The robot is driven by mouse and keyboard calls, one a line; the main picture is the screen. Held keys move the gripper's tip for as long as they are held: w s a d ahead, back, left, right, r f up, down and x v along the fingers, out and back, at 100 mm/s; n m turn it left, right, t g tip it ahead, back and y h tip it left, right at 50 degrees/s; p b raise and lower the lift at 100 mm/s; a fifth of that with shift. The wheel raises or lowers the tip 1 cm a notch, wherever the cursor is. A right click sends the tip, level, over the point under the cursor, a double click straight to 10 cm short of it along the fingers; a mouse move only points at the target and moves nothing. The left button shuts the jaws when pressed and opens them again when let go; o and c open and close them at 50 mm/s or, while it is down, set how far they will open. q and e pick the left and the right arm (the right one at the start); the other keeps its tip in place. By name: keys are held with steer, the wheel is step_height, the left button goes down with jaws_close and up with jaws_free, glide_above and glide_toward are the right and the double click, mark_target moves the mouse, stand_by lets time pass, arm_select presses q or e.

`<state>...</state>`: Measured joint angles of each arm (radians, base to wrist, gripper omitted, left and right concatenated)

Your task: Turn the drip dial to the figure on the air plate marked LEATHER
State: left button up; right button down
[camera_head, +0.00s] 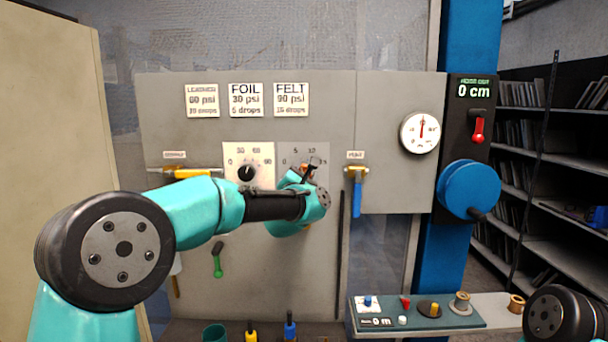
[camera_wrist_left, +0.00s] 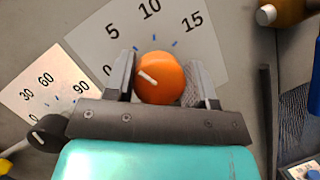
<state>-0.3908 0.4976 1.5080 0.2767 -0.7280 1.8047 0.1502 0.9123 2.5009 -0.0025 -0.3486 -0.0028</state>
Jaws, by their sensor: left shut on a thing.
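The drip dial is an orange knob (camera_wrist_left: 160,78) with a white pointer line, on a grey scale plate (camera_wrist_left: 205,62) with 0, 5, 10 and 15. The pointer aims left and slightly up, near the 0 end of the scale. My left gripper (camera_wrist_left: 160,88) is shut on the knob, one finger on each side. In the head view the left gripper (camera_head: 308,172) is at the dial and mostly hides it. The LEATHER plate (camera_head: 202,100) is at the upper left of the panel; it reads 60 psi and, less clearly, 10 drops. My right gripper is out of view.
A pressure dial (camera_head: 247,172) with a black knob sits left of the drip dial. Yellow-handled valve (camera_head: 192,173) and blue-handled valve (camera_head: 357,185) flank them. A gauge (camera_head: 419,132) and blue wheel (camera_head: 468,188) are right. A shelf (camera_head: 440,325) with small items is below.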

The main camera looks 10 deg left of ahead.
arm_select(q)
steer(key=m+h, duration=0.1)
steer(key=m, duration=0.2)
steer(key=m+g+h, duration=0.1)
steer(key=m, duration=0.1)
steer(key=shift+m+g, duration=0.3)
steer(key=shift+m, duration=0.1)
steer(key=m+g, duration=0.1)
steer(key=m, duration=0.2)
steer(key=shift+m+h, duration=0.4)
steer(key=shift+g, duration=0.3)
steer(key=o, duration=0.9)
steer(key=shift+s, duration=0.1)
steer(key=v, duration=1.7)
steer(key=shift+s+f, duration=0.1)
